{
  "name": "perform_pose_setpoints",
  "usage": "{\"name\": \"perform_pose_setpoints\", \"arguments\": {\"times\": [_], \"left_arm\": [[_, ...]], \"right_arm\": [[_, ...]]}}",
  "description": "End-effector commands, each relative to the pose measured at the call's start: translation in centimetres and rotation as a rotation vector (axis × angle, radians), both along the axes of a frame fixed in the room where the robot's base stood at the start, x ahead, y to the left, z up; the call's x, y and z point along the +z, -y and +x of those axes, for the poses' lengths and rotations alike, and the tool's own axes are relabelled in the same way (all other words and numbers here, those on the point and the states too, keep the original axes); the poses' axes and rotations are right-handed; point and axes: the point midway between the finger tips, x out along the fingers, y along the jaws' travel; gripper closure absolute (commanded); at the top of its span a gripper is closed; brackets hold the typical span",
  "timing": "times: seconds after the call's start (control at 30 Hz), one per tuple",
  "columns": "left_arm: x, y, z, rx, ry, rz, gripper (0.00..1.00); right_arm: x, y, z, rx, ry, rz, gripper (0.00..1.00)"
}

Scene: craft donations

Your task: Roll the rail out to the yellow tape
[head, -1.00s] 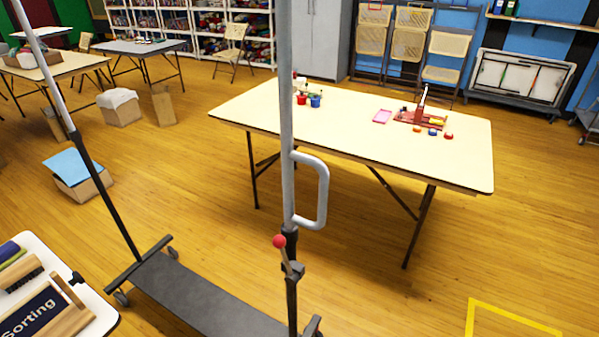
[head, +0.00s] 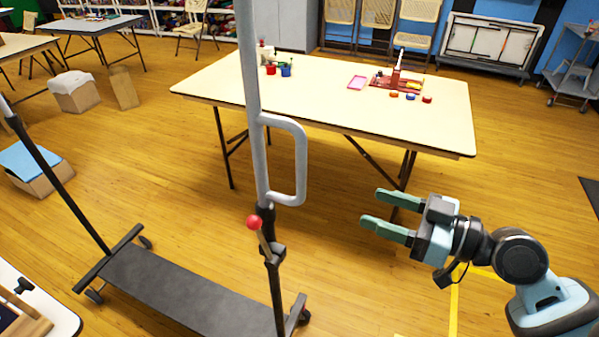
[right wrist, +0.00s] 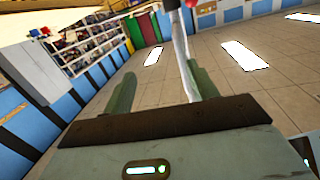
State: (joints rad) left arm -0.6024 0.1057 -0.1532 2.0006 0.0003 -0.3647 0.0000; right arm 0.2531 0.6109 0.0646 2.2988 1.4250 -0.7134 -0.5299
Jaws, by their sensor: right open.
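The wheeled rail stands in front of me, with a grey upright post (head: 250,100), a D-shaped handle (head: 300,160), a red-knobbed lever (head: 254,222) and a dark base shelf (head: 185,295) on castors. My right gripper (head: 370,212) is open and empty, to the right of the handle and apart from it, its fingers pointing left. In the right wrist view the post (right wrist: 182,55) shows between and beyond the open fingers (right wrist: 160,90). The yellow tape (head: 454,305) lies on the floor at lower right, partly hidden behind my right arm. My left gripper is not in view.
A cream folding table (head: 330,100) with craft items stands behind the rail. A white-topped surface (head: 62,318) is at lower left. A box with a blue top (head: 35,165) sits on the floor at left. Floor between the table and the tape is clear.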

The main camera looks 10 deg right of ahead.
Motion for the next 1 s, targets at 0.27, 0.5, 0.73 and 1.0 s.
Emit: {"name": "perform_pose_setpoints", "arguments": {"times": [0.27, 0.5, 0.73, 1.0], "left_arm": [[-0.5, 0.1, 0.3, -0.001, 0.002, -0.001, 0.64], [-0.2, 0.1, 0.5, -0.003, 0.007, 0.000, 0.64], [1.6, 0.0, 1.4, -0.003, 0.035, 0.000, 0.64], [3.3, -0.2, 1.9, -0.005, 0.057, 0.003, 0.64]], "right_arm": [[5.1, -1.0, -1.2, 0.136, 0.107, 0.006, 0.42], [5.4, -1.3, -1.1, 0.139, 0.111, 0.010, 0.42], [6.1, -3.5, 0.3, 0.141, 0.118, 0.012, 0.42], [5.9, -7.3, 3.0, 0.139, 0.115, 0.013, 0.42]]}}
